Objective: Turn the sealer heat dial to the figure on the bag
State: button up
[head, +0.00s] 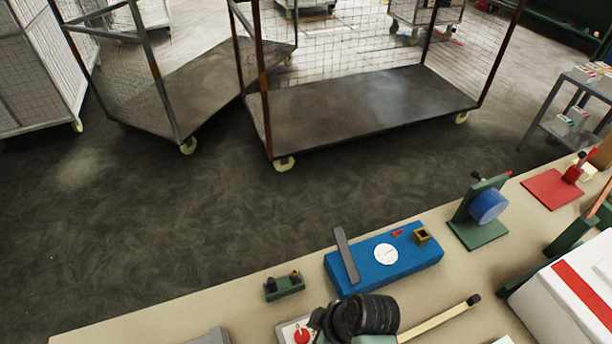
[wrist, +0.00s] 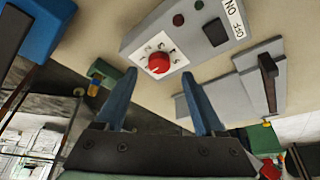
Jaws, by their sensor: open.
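A red dial (wrist: 158,63) with a pale pointer mark sits on a white plate with figures, on a grey box (wrist: 208,50) with an ON/OFF label. The dial also shows at the bottom edge of the head view (head: 302,336). My gripper (wrist: 160,76) is open and empty, its blue fingers apart on either side below the dial; touch cannot be told. A blue machine (head: 405,265) with a grey bar carries a white round dial (head: 386,253). I cannot make out the bag or its figure, and cannot tell which machine is the sealer.
A green block with dark knobs (head: 285,287) stands left of the blue machine. A green stand with a blue roll (head: 488,206) and a white box with a red stripe (head: 572,290) are to the right. Mesh carts (head: 370,105) stand on the floor beyond the bench.

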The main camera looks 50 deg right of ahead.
aim_at(303, 336)
jog(key=shift+x, duration=1.8)
jog(key=shift+c, duration=0.3)
grip_shut()
